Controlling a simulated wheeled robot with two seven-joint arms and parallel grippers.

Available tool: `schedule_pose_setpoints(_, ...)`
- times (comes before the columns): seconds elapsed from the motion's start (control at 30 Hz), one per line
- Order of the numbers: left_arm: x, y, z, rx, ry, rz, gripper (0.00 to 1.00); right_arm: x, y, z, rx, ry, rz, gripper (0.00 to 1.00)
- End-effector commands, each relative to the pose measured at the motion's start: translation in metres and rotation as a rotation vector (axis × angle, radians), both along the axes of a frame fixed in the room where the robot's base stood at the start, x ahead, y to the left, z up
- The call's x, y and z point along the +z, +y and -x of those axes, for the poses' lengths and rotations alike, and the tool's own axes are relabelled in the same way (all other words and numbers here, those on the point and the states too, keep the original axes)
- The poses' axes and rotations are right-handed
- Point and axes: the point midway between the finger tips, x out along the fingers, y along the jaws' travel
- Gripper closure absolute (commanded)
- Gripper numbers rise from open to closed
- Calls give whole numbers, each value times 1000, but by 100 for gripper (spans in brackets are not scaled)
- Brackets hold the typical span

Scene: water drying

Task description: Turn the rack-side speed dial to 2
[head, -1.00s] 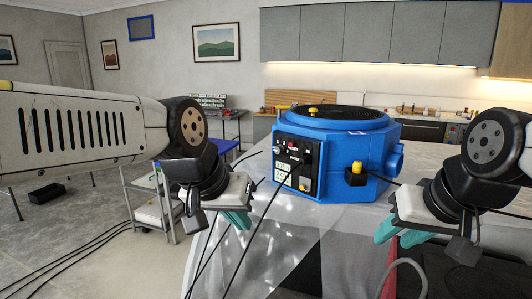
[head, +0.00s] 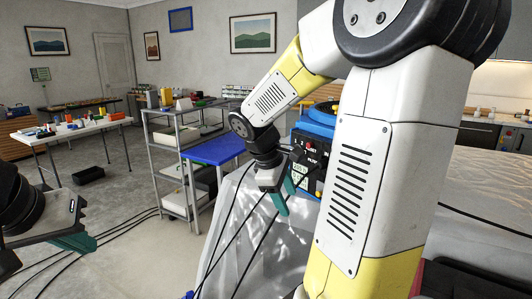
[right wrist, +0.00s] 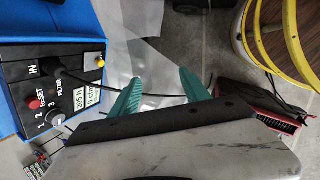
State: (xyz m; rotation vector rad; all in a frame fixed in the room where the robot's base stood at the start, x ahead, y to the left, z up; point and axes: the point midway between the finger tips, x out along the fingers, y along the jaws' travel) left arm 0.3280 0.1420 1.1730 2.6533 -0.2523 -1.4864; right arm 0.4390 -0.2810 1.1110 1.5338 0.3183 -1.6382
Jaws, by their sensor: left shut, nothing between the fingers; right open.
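The blue machine (head: 318,130) is partly hidden behind my right arm in the head view. In the right wrist view its black panel (right wrist: 30,82) carries a small grey dial (right wrist: 55,118) with 1, 2 and 3 printed around it. I cannot tell which number the dial points to. A red reset button (right wrist: 35,104) and a display (right wrist: 86,98) are close by. My right gripper (right wrist: 163,88) is open and empty, to the right of the panel and apart from the dial. It also shows in the head view (head: 288,192). My left gripper (head: 88,242) is shut and empty at the far left.
A black cable (right wrist: 130,93) runs from the panel past my right fingers. A grey shelf rack (head: 178,140) and a blue-topped table (head: 213,149) stand left of the machine. A white table with small items (head: 70,130) is further left. Cables lie on the floor.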

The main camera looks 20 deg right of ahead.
Motion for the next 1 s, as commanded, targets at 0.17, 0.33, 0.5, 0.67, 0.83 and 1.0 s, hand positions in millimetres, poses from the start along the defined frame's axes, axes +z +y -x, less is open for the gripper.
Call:
schedule_pose_setpoints(0.17, 0, 0, 0, 0, 0, 0, 100, -11, -49, -62, 263, 264, 382, 46)
schedule_pose_setpoints(0.33, 0, 0, 0, 0, 0, 0, 100, -2, -74, -129, 494, 518, 757, 46)
schedule_pose_setpoints(0.5, 0, 0, 0, 0, 0, 0, 100, 11, -70, -187, 650, 717, 1058, 46)
schedule_pose_setpoints(0.67, 0, 0, 0, 0, 0, 0, 100, 19, -60, -215, 716, 812, 1211, 46)
schedule_pose_setpoints(0.83, 0, 0, 0, 0, 0, 0, 100, 21, -68, -225, 728, 836, 1247, 46)
schedule_pose_setpoints(1.0, 0, 0, 0, 0, 0, 0, 100, 21, -95, -232, 728, 835, 1245, 46)
